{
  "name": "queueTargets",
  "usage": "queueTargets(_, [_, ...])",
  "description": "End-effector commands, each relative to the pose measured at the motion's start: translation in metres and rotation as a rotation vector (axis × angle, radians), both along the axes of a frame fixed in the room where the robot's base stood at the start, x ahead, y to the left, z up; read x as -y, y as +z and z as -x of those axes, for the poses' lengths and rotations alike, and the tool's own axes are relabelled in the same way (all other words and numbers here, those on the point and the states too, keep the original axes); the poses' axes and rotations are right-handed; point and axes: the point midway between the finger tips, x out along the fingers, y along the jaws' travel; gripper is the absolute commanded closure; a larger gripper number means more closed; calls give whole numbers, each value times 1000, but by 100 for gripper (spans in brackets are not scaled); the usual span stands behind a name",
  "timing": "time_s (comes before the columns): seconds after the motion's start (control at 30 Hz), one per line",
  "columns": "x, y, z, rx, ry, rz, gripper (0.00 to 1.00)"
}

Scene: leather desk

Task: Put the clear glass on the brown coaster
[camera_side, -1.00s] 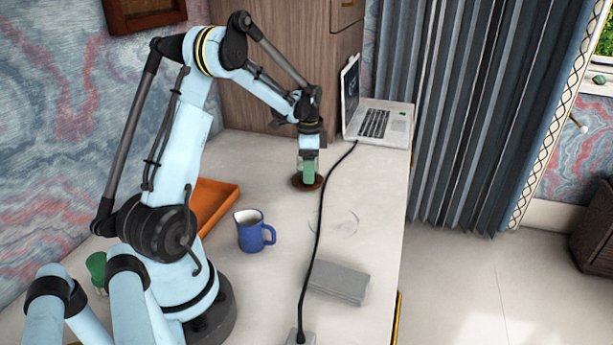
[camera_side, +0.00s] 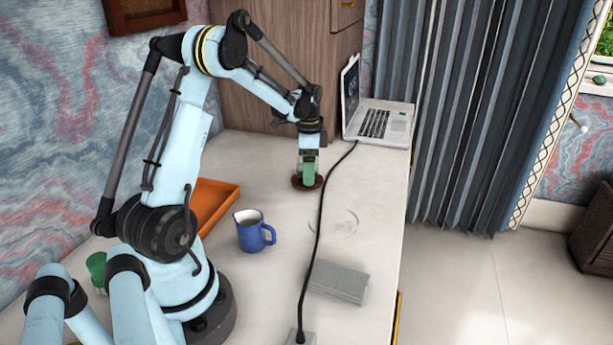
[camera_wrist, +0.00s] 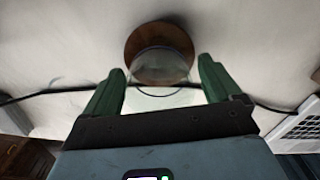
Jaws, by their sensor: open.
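The brown coaster (camera_side: 297,185) is a round dark disc on the desk, in front of the laptop. It shows at the top of the wrist view (camera_wrist: 160,33). The clear glass (camera_wrist: 160,68) appears over the coaster in the wrist view, its near rim a thin ring between my fingertips. In the side view it is faint and mostly hidden by the fingers. My gripper (camera_wrist: 163,78) is open, with one green finger on each side of the glass and gaps showing. In the side view my gripper (camera_side: 308,168) is right at the coaster, pointing down.
A black cable (camera_side: 319,210) runs along the desk close to the coaster. The laptop (camera_side: 378,122) stands behind on the right. A blue mug (camera_side: 252,235), an orange tray (camera_side: 215,202) and a grey block (camera_side: 339,282) lie nearer.

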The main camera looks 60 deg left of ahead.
Motion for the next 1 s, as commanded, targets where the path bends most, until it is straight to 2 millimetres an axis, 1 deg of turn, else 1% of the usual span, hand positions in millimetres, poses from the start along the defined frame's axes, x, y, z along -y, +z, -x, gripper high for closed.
queueTargets(0.17, [0, 30, 0, 0, 0, 0, 9])
queueTargets(0.4, [0, 77, 0, 0, 0, 0, 9])
queueTargets(0.5, [0, 93, 0, 0, 0, 0, 9])
queueTargets(0.63, [0, 107, 0, 0, 0, 0, 9])
queueTargets(0.77, [1, 115, 0, 1, 1, 0, 9])
queueTargets(0.87, [11, 121, -1, 15, 9, -10, 9])
queueTargets(0.97, [35, 129, -3, 51, 39, -31, 9])
queueTargets(1.0, [49, 133, -3, 74, 57, -41, 9])
